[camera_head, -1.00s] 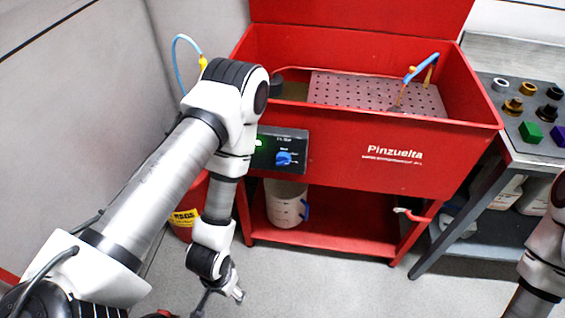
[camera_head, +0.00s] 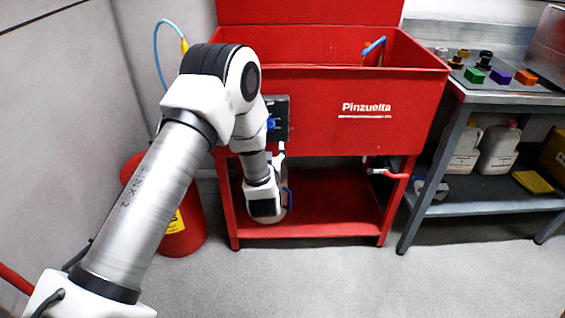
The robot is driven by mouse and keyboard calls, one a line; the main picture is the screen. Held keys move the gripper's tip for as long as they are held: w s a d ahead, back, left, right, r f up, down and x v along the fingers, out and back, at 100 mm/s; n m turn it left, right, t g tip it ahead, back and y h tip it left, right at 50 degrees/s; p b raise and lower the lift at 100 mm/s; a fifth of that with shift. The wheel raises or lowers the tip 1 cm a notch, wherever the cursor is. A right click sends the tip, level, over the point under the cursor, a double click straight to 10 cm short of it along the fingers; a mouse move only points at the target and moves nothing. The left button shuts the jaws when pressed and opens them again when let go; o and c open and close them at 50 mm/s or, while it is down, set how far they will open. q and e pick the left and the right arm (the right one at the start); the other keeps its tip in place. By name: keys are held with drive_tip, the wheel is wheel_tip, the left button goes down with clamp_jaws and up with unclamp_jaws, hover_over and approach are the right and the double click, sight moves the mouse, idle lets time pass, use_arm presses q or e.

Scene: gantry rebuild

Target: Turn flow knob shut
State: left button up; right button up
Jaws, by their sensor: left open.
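The blue knob (camera_head: 271,124) is on the black control panel (camera_head: 283,112) at the left front of the red parts washer (camera_head: 365,150). My left arm covers the panel's left side and part of the knob. My left gripper (camera_head: 281,150) is just below the panel, small and partly hidden by my wrist. It is open, with nothing seen in it, and looks apart from the knob. Whether the knob is turned on or off cannot be read. My right gripper is out of view.
A red bin (camera_head: 184,238) stands left of the washer. A red-handled valve (camera_head: 388,174) juts out at the washer's right leg. A grey bench (camera_head: 487,95) stands right. The floor in front is clear.

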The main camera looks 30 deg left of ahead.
use_arm(q)
drive_tip(key=b+x, duration=0.2)
drive_tip(key=x, duration=0.7)
drive_tip(key=shift+w+r+n, duration=0.2)
drive_tip(key=shift+r+n, duration=0.1)
drive_tip(key=shift+r, duration=0.05)
drive_tip(key=c, duration=1.1)
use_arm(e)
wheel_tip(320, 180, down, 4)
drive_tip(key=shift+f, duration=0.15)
